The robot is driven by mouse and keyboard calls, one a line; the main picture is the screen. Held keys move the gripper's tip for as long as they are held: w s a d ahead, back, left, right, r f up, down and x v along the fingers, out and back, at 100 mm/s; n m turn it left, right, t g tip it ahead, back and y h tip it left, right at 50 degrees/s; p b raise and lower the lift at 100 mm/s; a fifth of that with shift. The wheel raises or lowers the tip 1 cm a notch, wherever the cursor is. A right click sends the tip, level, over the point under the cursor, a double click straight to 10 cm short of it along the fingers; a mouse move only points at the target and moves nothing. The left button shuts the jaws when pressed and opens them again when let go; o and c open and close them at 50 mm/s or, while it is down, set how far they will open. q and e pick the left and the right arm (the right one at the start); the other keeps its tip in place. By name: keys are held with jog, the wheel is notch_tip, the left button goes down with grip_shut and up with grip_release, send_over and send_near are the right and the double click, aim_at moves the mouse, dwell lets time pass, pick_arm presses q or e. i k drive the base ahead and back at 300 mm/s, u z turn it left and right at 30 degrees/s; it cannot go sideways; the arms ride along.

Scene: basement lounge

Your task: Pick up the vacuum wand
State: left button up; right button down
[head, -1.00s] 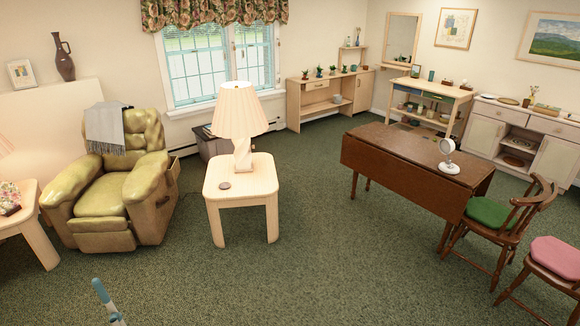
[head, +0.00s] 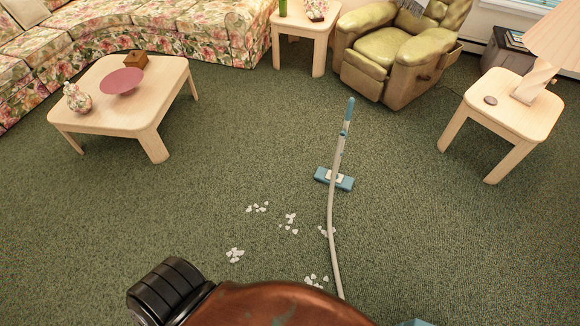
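Neither of my grippers shows in the head view.
Several clusters of white scraps (head: 290,220) lie on the carpet left of the hose. A low wooden coffee table (head: 90,110) stands at left, a floral sofa (head: 190,30) behind it. A green armchair (head: 385,55) and a side table (head: 510,115) stand beyond the wand.

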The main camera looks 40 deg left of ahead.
aim_at(346, 182)
jog(key=u, duration=1.3)
jog(key=i, duration=0.9)
jog(key=z, duration=0.75)
jog(key=k, duration=1.05)
jog(key=u, duration=1.25)
jog(key=i, duration=1.1)
jog(key=u, duration=0.5)
jog(key=i, duration=1.1)
jog(key=z, duration=0.15)
